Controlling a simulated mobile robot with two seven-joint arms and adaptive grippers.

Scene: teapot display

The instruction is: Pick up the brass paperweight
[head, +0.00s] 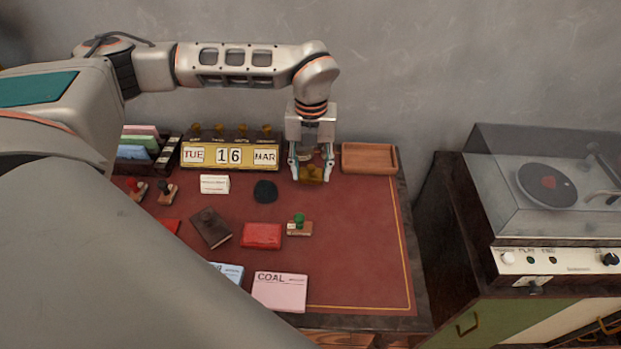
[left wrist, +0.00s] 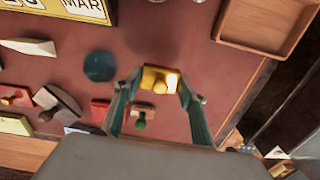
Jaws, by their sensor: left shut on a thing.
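The brass paperweight (head: 311,174) is a small golden block with a knob, near the back of the red-topped desk. It also shows in the left wrist view (left wrist: 158,79), between the two fingers. My left gripper (head: 311,178) points down from above and is shut on the paperweight, a finger on each side. In the left wrist view the fingers of my left gripper (left wrist: 157,88) touch or nearly touch its sides. Whether the paperweight is clear of the desk I cannot tell. My right gripper is not in view.
A wooden tray (head: 369,158) lies just right of my left gripper. A calendar (head: 231,153) stands to its left. A dark round object (head: 265,191), a red box (head: 261,236) and a green-knobbed stamp (head: 299,226) lie nearer. The desk's right front is clear. A record player (head: 547,190) stands further right.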

